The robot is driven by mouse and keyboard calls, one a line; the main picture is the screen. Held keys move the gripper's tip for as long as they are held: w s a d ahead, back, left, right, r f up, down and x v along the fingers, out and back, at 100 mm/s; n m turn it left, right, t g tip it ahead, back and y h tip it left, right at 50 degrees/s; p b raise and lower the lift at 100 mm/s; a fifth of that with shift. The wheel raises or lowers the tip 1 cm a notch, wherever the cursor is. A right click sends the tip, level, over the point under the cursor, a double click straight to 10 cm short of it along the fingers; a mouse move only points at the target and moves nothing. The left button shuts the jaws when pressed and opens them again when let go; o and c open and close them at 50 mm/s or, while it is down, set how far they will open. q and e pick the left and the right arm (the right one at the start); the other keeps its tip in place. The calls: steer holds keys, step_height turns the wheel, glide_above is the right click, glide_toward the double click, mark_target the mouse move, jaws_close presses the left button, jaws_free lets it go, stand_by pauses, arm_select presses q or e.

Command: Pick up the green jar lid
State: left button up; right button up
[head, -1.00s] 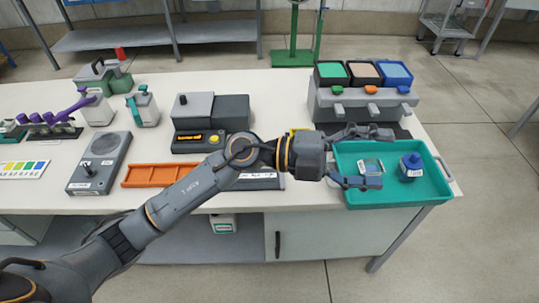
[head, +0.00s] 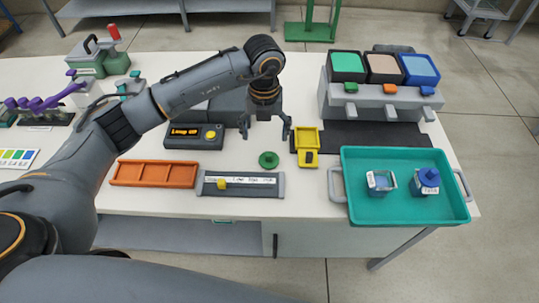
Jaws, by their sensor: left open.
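The green jar lid (head: 268,160) is a small round disc with a knob. It lies on the white table behind the grey slider bar and left of the yellow holder. My left gripper (head: 266,135) is open and empty, its fingers pointing down just behind and above the lid. It does not appear to touch the lid. My right gripper is not in view.
The yellow holder (head: 307,145) stands close right of the lid. A teal tray (head: 405,212) with two jars and an orange rack (head: 155,173) are farther out.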

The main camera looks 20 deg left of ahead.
mark_target(269, 154)
arm_select(q)
steer(key=f, duration=0.4)
steer(key=shift+w, duration=0.3)
steer(key=shift+s+d+f+p, duration=0.2)
steer(key=shift+d+f+p, duration=0.05)
steer(key=shift+f+p, duration=0.2)
steer(key=f, duration=0.2)
steer(key=f+p, duration=0.1)
steer(key=shift+d+f, duration=0.25)
steer(key=shift+f, duration=0.45)
steer(key=shift+c, duration=0.4)
steer(key=c, duration=1)
